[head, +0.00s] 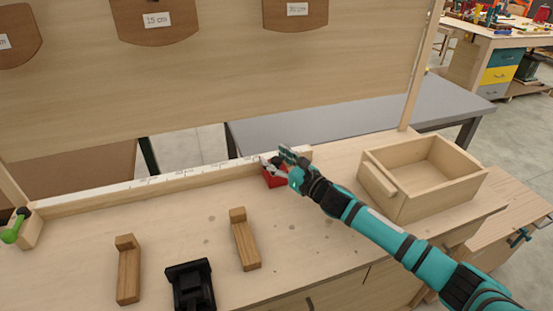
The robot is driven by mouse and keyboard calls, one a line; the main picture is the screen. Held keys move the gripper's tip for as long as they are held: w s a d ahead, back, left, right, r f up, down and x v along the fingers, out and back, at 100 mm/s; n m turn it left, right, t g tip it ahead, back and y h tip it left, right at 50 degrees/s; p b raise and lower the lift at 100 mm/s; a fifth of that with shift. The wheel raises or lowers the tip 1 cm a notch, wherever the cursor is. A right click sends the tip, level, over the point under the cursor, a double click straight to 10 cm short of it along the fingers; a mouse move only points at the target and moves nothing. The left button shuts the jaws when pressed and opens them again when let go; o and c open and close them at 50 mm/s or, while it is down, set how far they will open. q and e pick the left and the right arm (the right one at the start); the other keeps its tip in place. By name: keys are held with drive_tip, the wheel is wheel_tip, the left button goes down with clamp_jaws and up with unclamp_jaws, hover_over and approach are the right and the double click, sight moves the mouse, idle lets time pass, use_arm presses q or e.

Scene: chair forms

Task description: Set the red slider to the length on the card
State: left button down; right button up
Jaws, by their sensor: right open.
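The red slider (272,178) sits against the wooden rail (120,196) near its right end. A white scale strip (190,170) with small marks, too small to read, runs along the rail. My right gripper (285,158) is open at the slider, with its fingers at the slider's top and right side. I cannot tell whether they touch it. Cards hang on brown wooden forms above: one seems to read 15 cm (157,20), one to its right looks like 20 cm (297,9), and one at the left edge (3,42) is cut off. My left gripper is not in view.
An open wooden box (440,190) stands on the right of the bench. Two wooden blocks (128,275) (246,245) and a black object (190,286) are at the front. A green-handled part (14,228) is at the rail's left end. The bench between is clear.

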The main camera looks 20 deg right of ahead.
clamp_jaws()
drive_tip(key=shift+a+f, duration=0.1)
idle(0.4)
drive_tip(key=a, duration=0.9)
drive_tip(key=shift+s+a+f, duration=0.15)
drive_tip(key=shift+a+f, duration=0.05)
drive_tip(key=shift+c, duration=2)
unclamp_jaws()
drive_tip(key=o, duration=0.4)
drive_tip(key=shift+s+d+r, duration=0.15)
drive_tip(key=shift+s+r, duration=0.05)
drive_tip(key=shift+r, duration=0.05)
drive_tip(key=shift+w, duration=0.1)
